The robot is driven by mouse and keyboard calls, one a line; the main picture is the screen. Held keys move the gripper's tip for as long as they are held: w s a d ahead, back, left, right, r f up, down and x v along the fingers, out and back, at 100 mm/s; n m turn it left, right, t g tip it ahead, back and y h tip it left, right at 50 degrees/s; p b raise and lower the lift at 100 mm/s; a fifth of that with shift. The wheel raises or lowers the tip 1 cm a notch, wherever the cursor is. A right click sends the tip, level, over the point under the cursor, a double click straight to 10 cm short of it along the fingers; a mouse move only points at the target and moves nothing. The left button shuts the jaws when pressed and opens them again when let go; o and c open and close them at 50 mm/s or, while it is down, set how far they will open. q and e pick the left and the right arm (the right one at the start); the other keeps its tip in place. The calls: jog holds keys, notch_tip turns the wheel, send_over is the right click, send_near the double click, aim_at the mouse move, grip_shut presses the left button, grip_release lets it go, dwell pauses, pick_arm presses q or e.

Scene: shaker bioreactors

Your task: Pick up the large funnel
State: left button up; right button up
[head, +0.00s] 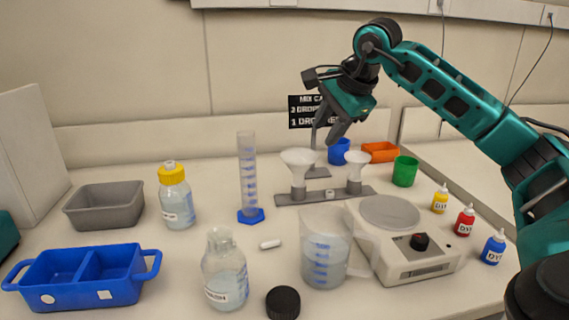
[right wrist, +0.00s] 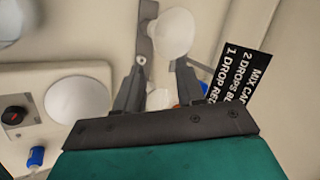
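The large funnel (head: 299,157) is white and stands upright in a grey rack (head: 325,196), left of the small white funnel (head: 357,158). My right gripper (head: 325,132) is above and behind the rack, open and empty. In the right wrist view, the large funnel (right wrist: 174,35) is just beyond the fingertips of my right gripper (right wrist: 161,63), not between them. The small funnel (right wrist: 160,98) shows lower down, partly hidden by the gripper. My left gripper is not in view.
A beaker (head: 325,250) and a balance (head: 417,268) stand in front of the rack. A graduated cylinder (head: 248,175) is to its left. A blue cup (head: 339,151), green cup (head: 405,171), orange tray (head: 380,152) and black sign (head: 305,111) are nearby.

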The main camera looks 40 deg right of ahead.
aim_at(301, 175)
jog(key=b+x, duration=0.1)
jog(key=x, duration=1.2)
jog(key=shift+s+a, duration=0.1)
jog(key=shift+s, duration=0.1)
grip_shut()
